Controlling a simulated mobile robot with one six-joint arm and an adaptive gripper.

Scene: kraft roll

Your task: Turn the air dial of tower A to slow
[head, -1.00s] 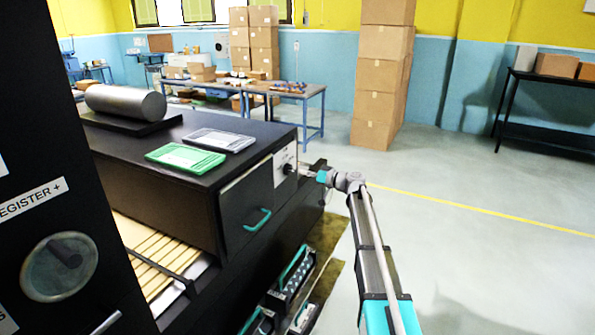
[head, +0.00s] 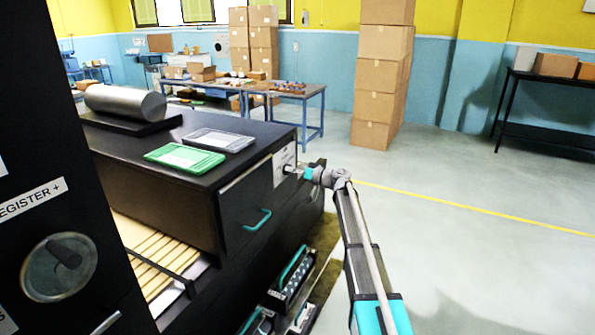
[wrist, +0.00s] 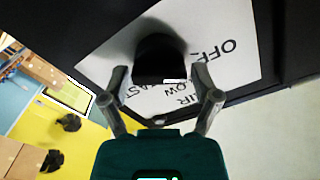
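The air dial (wrist: 160,58) is a black knob on a white label plate (wrist: 225,45), seen close in the wrist view. The plate reads OFF, AIR, SLOW and FAST, turned nearly upside down; some words are partly covered. A small white mark shows at the knob's near edge, by SLOW. My gripper (wrist: 160,78) is open, with one finger on each side of the knob; I cannot tell whether either touches it. In the head view my gripper (head: 297,171) is at the white plate (head: 284,158) on the black machine's end, and the dial is hidden there.
A green tray (head: 185,158) and a grey tray (head: 218,140) lie on the machine top near a metal roll (head: 126,102). A drawer with a teal handle (head: 257,219) is left of the plate. A grey dial (head: 60,268) is nearer. Floor to the right is clear.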

